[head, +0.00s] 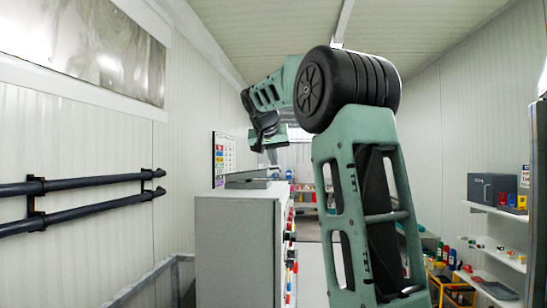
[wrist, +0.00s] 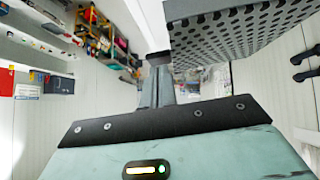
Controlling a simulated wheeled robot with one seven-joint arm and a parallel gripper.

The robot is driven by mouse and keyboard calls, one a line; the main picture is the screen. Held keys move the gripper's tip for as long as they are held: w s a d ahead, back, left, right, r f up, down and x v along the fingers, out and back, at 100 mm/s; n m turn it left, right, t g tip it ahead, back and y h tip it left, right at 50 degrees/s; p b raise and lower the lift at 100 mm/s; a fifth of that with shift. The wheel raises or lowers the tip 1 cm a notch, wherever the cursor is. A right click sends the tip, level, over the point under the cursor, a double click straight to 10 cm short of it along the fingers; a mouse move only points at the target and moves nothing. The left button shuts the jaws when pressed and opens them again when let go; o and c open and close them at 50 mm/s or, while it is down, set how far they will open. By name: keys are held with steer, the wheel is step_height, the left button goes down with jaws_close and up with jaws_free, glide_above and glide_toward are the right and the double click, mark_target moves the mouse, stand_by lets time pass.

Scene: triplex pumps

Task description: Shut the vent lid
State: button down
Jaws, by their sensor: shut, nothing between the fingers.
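A grey cabinet (head: 238,235) stands in the middle of the head view. On its top is a low grey piece (head: 250,176) with a slanted plate that looks like the vent lid; how far it is raised is hard to tell. In the wrist view a grey perforated panel (wrist: 235,38), which seems to be part of the vent, fills the upper right. My gripper (wrist: 159,62) is shut and empty, with its fingers just left of this panel; I cannot tell whether they touch. In the head view my gripper (head: 270,155) is small, dark and partly hidden, above the cabinet top.
Dark pipes (head: 80,192) run along the left wall. Shelves (head: 497,211) with a grey case (head: 490,188) and several small items line the right wall. Coloured controls (head: 291,240) stick out from the cabinet's right face. The space above the cabinet is otherwise clear.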

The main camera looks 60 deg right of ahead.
steer(key=shift+s+d+f+t+b, duration=0.1)
steer(key=shift+s+f+t+b, duration=0.1)
steer(key=shift+f+b, duration=0.55)
steer(key=shift+s+d+f+t+b, duration=0.1)
steer(key=shift+f+t+b, duration=0.1)
steer(key=shift+f+b, duration=0.5)
steer(key=shift+r, duration=0.15)
step_height(320, 180, up, 4)
steer(key=p, duration=0.3)
steer(key=shift+r, duration=0.25)
steer(key=b+v, duration=0.2)
steer(key=v, duration=0.8)
steer(key=shift+b, duration=0.3)
